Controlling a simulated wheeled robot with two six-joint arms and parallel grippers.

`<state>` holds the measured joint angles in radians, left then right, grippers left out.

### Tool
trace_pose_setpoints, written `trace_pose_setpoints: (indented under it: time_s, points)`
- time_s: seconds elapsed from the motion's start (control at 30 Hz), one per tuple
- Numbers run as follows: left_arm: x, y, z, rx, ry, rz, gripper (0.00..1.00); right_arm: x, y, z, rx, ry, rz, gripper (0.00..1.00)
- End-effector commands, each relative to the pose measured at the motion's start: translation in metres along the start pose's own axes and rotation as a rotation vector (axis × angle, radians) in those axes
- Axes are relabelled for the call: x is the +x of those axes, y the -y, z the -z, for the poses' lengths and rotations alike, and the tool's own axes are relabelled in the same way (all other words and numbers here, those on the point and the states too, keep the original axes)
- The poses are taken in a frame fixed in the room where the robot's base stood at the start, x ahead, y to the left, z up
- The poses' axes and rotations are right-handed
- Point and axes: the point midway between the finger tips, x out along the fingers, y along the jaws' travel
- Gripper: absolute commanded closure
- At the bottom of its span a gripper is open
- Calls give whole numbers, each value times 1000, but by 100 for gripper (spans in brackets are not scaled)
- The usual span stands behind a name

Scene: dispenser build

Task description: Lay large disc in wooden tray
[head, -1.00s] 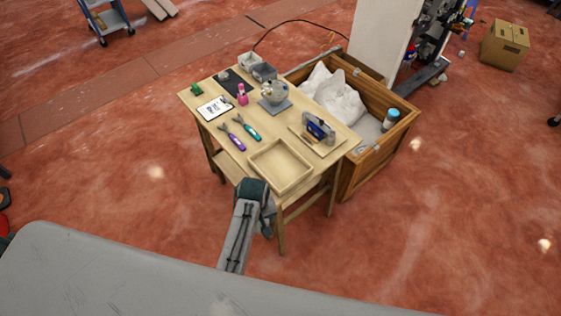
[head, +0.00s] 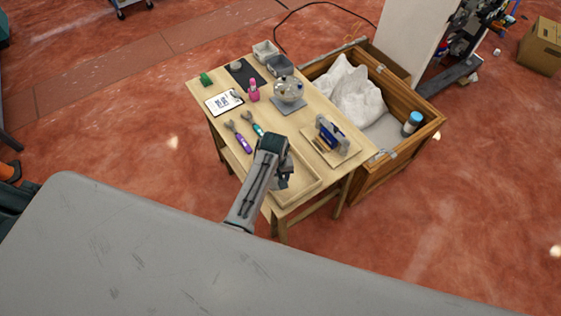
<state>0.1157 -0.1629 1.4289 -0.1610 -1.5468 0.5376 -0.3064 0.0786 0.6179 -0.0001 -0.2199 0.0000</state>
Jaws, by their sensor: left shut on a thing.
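The wooden tray (head: 306,195) is a shallow, pale square tray at the near end of the wooden table. My left gripper (head: 284,182) is over the tray's left part, and its arm covers that side. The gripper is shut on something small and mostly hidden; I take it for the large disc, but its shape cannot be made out. I cannot tell whether it touches the tray floor. The visible right part of the tray is empty. My right gripper is not in view.
Purple (head: 240,139) and teal (head: 256,129) tools lie left of the tray. A board with a blue device (head: 330,133) sits behind it. A glass globe (head: 289,88) stands farther back. An open wooden crate (head: 425,128) adjoins the table's right side.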

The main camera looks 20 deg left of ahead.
Motion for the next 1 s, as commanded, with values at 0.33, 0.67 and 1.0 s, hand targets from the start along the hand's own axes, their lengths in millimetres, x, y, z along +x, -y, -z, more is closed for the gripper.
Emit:
trace_pose_setpoints:
  time_s: [0.33, 0.67, 1.0]
  points:
    - [8, -25, 68, 0, -3, 0, 85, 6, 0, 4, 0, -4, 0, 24]
    - [14, -31, 83, 0, -1, -1, 85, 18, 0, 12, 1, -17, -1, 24]
    - [44, -30, 82, 0, -1, -1, 85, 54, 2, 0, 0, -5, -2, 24]
